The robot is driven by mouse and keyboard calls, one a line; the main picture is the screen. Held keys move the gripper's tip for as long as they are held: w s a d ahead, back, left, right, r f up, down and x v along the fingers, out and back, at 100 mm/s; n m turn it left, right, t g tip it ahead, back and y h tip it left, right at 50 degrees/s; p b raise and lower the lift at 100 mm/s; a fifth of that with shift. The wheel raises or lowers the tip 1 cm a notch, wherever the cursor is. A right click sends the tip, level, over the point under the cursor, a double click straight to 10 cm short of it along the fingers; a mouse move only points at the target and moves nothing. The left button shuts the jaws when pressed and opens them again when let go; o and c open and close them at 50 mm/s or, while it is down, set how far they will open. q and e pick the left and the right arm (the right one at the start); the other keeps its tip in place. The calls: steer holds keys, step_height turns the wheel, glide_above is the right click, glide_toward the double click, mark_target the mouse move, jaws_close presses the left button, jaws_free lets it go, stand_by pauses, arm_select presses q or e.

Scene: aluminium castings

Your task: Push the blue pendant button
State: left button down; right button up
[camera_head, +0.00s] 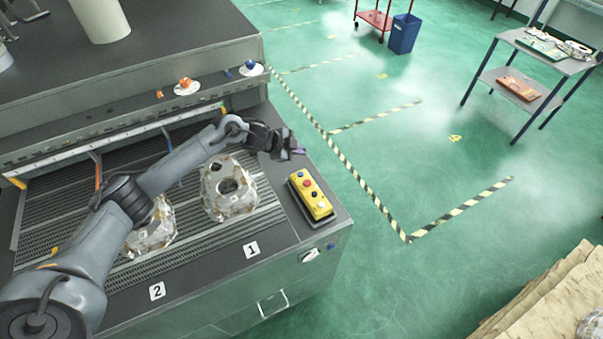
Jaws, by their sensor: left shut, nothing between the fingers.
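The yellow pendant (311,196) lies on the right end of the grey machine bed, with a row of small buttons on its top face. My left gripper (298,151) is shut and empty. It shows just beyond the far end of the pendant, apart from the buttons in the picture; its height above the bed is hard to tell. My right gripper is not in view.
Two castings (228,188) (151,229) sit on the slatted bed behind number plates 1 and 2. A ledge with orange (186,84) and blue (250,66) knobs runs along the back. Green floor, a blue bin (404,34) and a side table (530,70) lie to the right.

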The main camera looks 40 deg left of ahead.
arm_select(q)
steer(key=b, duration=0.6)
glide_above(299, 176)
step_height(299, 176, down, 7)
steer(key=shift+a+r, duration=0.1)
steer(key=shift+f+b, duration=0.65)
steer(key=shift+f, duration=0.35)
steer(key=shift+f, duration=0.2)
stand_by(1.1)
steer(key=shift+f, duration=0.2)
steer(key=shift+f+b, duration=0.45)
steer(key=shift+f, duration=0.05)
stand_by(0.7)
steer(key=shift+r, duration=0.1)
steer(key=shift+r+p, duration=0.55)
steer(key=shift+p, duration=0.05)
steer(key=shift+r+p, duration=0.3)
